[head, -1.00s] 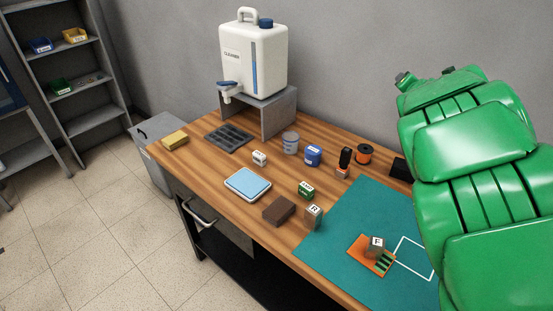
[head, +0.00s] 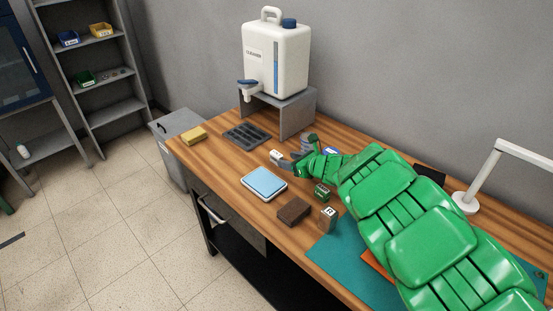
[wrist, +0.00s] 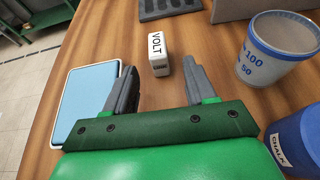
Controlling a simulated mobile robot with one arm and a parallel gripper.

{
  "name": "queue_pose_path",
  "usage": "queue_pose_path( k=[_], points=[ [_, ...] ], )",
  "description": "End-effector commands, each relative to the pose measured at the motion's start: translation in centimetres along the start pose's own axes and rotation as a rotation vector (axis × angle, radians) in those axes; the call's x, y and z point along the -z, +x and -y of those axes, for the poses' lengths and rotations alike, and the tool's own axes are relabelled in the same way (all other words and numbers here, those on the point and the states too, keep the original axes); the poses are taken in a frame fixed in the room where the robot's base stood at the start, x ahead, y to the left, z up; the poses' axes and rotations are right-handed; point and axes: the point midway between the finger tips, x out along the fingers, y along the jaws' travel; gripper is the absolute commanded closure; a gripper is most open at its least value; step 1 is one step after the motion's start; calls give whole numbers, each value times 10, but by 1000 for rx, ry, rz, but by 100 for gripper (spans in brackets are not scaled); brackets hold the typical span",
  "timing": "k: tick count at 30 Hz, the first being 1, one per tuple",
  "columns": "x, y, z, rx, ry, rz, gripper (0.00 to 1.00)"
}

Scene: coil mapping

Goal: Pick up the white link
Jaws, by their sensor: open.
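The white link appears to be the small white block marked VOLT (wrist: 158,45), standing on the wooden bench in the wrist view. It also shows as a small pale block (head: 276,155) at the tip of my arm in the head view. My gripper (wrist: 160,66) is open and empty, with one dark finger on each side of the block's near end. I see gaps between the block and both fingers. In the head view my gripper (head: 287,164) is small and partly merges with the block.
A blue-topped scale (wrist: 88,90) lies close left of my gripper. A clear beaker (wrist: 275,50) and a blue chalk jar (wrist: 298,140) stand to the right. A dark tray (wrist: 168,8) lies beyond. In the head view, green (head: 322,193) and brown (head: 293,210) blocks lie nearer the front.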

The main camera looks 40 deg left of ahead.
Motion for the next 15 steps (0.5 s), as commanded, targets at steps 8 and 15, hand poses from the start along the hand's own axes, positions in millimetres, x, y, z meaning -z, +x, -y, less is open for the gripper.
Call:
queue_pose_path(
  k=[8, 15],
  points=[
    [1, 18, -1, -1, 4, 0, 45],
    [0, 26, 0, 2, 3, 0, 45]
  ],
)
